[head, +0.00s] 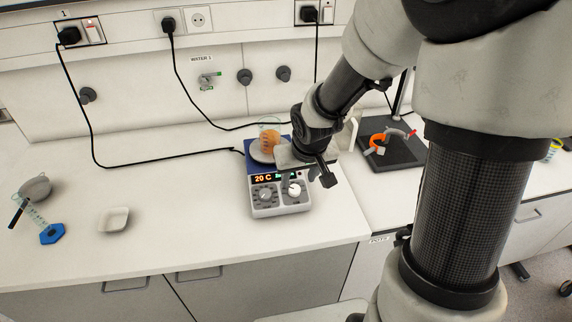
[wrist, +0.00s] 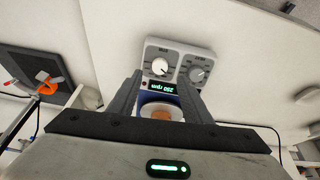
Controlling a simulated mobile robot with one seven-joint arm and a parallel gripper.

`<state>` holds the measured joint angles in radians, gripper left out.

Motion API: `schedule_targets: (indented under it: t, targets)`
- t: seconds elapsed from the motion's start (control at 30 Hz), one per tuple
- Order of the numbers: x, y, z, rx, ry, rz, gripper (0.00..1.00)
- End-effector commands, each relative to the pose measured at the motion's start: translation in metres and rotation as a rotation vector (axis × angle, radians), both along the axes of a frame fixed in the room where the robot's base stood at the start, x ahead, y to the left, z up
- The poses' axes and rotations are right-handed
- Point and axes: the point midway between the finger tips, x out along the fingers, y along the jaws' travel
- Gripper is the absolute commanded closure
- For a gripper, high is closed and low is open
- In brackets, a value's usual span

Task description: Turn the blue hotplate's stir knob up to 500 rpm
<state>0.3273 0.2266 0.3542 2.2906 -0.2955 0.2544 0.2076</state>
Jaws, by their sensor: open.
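The blue hotplate (head: 253,165) stands on the bench with a grey front panel, two knobs and a lit display. The display's left half reads 20 C in the head view; its right half is partly hidden by my gripper. Upside down in the wrist view, the display (wrist: 162,87) shows an rpm figure that looks like 250 or 260. The stir knob (head: 295,190) is the right one, with a pale face; it also shows in the wrist view (wrist: 160,67). My gripper (head: 307,182) is open and empty above the panel, its fingers either side of the display in the wrist view.
The left knob (head: 265,194) sits close beside the stir knob. A glass vessel with orange contents (head: 270,141) stands on the plate. A black stand base (head: 392,150) is at right. A white dish (head: 114,219) lies left, with clear bench between.

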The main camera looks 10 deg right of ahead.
Motion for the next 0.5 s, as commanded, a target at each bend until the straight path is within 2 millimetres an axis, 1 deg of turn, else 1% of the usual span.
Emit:
schedule_targets:
  t: [0.03,0.2,0.33,0.5]
  targets:
    - [0.004,0.002,-0.016,0.001,0.003,0.003,0.55]
    - [0.016,0.001,-0.044,0.0,0.003,0.002,0.55]
    - [0.023,0.001,-0.058,0.0,0.001,0.001,0.55]
    - [0.027,0.001,-0.066,0.0,0.001,0.0,0.55]
